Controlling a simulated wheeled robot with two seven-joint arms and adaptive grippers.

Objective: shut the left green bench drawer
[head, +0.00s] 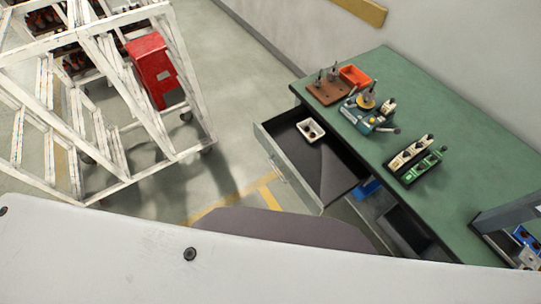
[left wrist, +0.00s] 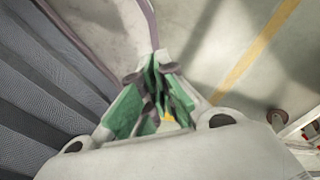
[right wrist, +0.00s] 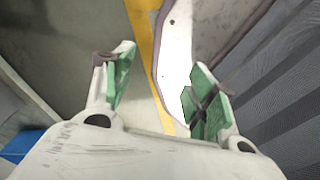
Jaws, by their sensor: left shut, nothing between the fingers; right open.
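The left bench drawer (head: 283,172) is pulled open from under the green-topped bench (head: 420,130) in the head view. Its grey front faces left and its dark inside holds a small white tray (head: 310,130). Neither gripper shows in the head view. In the left wrist view my left gripper (left wrist: 158,62) is shut and empty, its green pads together above the floor. In the right wrist view my right gripper (right wrist: 165,68) is open and empty, its green-padded fingers wide apart. Neither gripper is seen touching the drawer.
On the bench stand a brown board (head: 327,92), an orange bin (head: 354,75), a teal tool (head: 367,122) and a green fixture (head: 424,166). A white rack (head: 110,90) with a red box (head: 152,68) stands at left. Clear floor (head: 225,95) lies between rack and bench. My own body covers the bottom.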

